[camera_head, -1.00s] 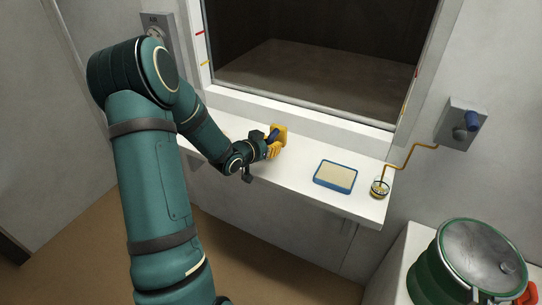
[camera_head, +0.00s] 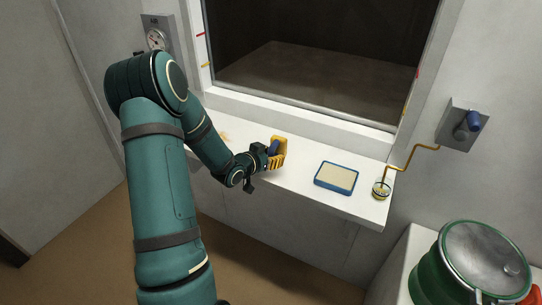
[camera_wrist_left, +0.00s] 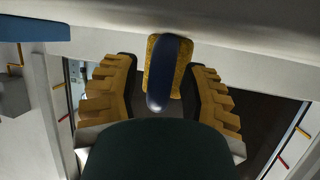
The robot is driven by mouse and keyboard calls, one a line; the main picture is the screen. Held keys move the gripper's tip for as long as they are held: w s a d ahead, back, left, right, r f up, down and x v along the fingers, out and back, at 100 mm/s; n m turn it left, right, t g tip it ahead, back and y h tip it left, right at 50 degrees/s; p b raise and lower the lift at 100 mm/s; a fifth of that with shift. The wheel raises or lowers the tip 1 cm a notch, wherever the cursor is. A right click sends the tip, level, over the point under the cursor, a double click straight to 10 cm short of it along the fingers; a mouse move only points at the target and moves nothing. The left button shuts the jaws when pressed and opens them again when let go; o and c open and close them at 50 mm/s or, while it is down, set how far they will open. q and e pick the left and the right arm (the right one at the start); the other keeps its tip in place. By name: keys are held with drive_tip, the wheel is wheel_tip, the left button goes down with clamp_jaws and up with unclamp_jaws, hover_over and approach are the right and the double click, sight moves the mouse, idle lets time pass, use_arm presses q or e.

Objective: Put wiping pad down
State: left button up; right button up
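The wiping pad, a yellow pad with a dark blue handle (camera_wrist_left: 165,85), is at my left gripper (camera_head: 277,155) above or on the white ledge in the head view. In the left wrist view the pad's yellow part (camera_wrist_left: 153,58) lies between and beyond the fingertips. The ribbed yellow fingers stand apart on either side of the handle, with gaps visible between them and it. I cannot tell whether the pad touches the ledge. A blue-rimmed tray with a pale inside (camera_head: 319,181) lies to the right on the ledge. My right gripper is not in view.
The white ledge (camera_head: 300,181) runs below a dark window opening (camera_head: 310,75). A small round dish (camera_head: 381,190) stands at its right end below a bent yellow pipe (camera_head: 410,151). A green lidded drum (camera_head: 432,262) stands lower right. Faint orange residue (camera_head: 225,136) shows at the ledge's left.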

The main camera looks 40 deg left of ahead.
use_arm(q)
drive_tip(key=shift+s+r, duration=0.15)
drive_tip(key=shift+r, duration=0.1)
drive_tip(key=p+v, duration=0.1)
drive_tip(key=v, duration=1)
drive_tip(key=shift+s, duration=0.3)
drive_tip(key=shift+d+r, duration=0.1)
